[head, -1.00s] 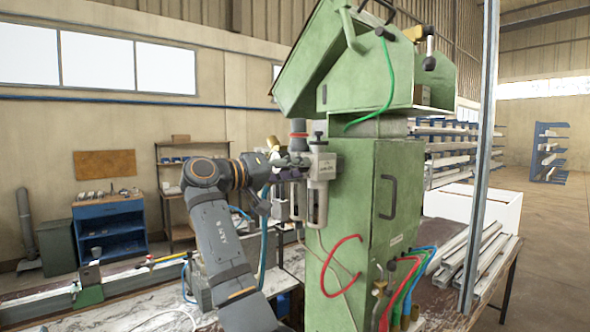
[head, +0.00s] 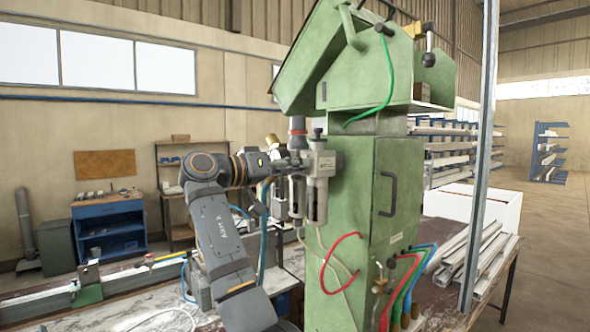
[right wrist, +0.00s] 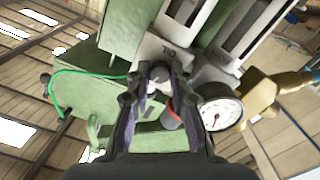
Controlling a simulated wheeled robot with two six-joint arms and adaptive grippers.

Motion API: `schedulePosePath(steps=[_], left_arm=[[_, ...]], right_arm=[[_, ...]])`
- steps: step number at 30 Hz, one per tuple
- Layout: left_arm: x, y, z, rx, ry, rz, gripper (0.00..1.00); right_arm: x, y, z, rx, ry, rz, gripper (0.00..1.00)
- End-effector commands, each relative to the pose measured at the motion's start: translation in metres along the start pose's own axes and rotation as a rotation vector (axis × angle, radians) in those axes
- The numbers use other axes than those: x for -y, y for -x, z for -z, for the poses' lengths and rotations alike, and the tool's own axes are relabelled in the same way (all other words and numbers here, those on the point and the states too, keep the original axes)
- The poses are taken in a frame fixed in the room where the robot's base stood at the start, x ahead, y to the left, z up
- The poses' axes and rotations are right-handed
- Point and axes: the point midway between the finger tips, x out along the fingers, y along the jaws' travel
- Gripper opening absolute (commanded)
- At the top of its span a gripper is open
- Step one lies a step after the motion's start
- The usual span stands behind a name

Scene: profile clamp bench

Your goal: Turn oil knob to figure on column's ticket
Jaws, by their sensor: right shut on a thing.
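The oil knob (right wrist: 160,74) is a small grey round piece beside the OIL lettering in the right wrist view. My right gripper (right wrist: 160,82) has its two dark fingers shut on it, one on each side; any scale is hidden. In the head view my right gripper (head: 287,160) reaches the pale air-service unit (head: 318,164) from the left. This unit is on the side of the green column (head: 348,222). A small pale ticket (head: 396,238) is on the column's front below the handle; its figure is too small to read. My left gripper is not in view.
A red-ringed grey knob (right wrist: 172,118) and a round gauge (right wrist: 222,113) are close beside my right fingers. Red, green and blue hoses (head: 405,285) hang at the column's lower front. Metal profiles (head: 480,262) lie to the right.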

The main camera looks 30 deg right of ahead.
Motion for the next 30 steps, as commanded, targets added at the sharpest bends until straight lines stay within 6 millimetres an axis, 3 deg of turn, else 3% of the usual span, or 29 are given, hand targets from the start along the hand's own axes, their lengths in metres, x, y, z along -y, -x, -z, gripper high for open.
schedulePosePath(steps=[15,30], left_arm=[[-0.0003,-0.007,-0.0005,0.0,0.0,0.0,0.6],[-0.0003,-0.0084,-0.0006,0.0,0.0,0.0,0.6]], right_arm=[[-0.0004,-0.0001,0.0005,0.01,-0.408,0.011,0.0],[-0.0008,-0.0001,0.0011,0.013,-0.547,0.015,0.0]])
